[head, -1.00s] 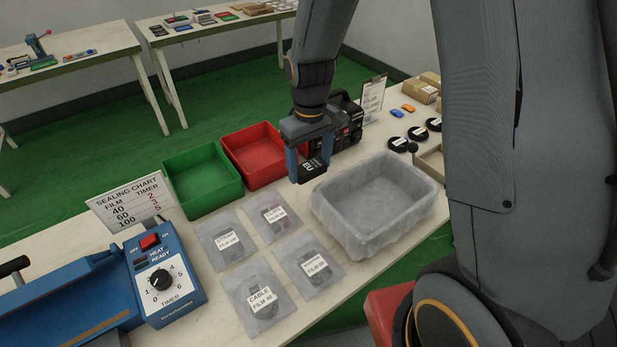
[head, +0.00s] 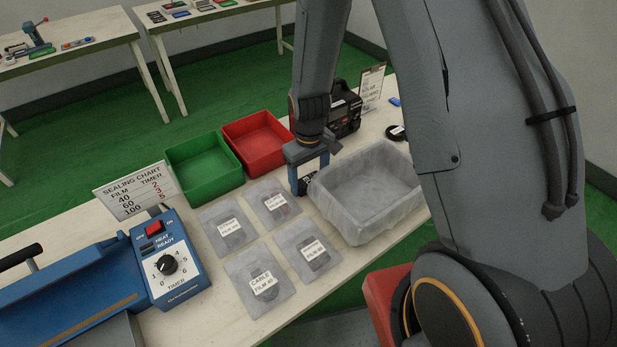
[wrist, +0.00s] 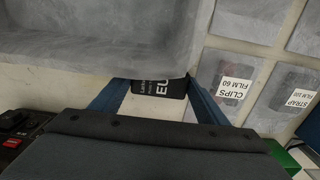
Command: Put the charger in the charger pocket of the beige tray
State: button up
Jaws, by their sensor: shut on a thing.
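My gripper (head: 306,184) is shut on a black block with white "EU" lettering, which looks like the charger (wrist: 158,88). In the wrist view the charger sits between the two blue fingers. In the head view the gripper is at the left end of a grey, film-lined bin (head: 322,205), with the charger mostly hidden by the fingers. I cannot tell whether the charger touches the worktop. The beige tray is not visible now; my arm covers that side of the bench.
Green (head: 205,190) and red (head: 240,130) bins stand behind several labelled film pouches (head: 307,250). A blue sealer (head: 165,262) stands at left, a sealing chart (head: 133,190) behind it. A black machine (head: 345,115) stands behind the gripper.

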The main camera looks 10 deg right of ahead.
jog(key=shift+f, duration=0.1)
jog(key=o, duration=1.2)
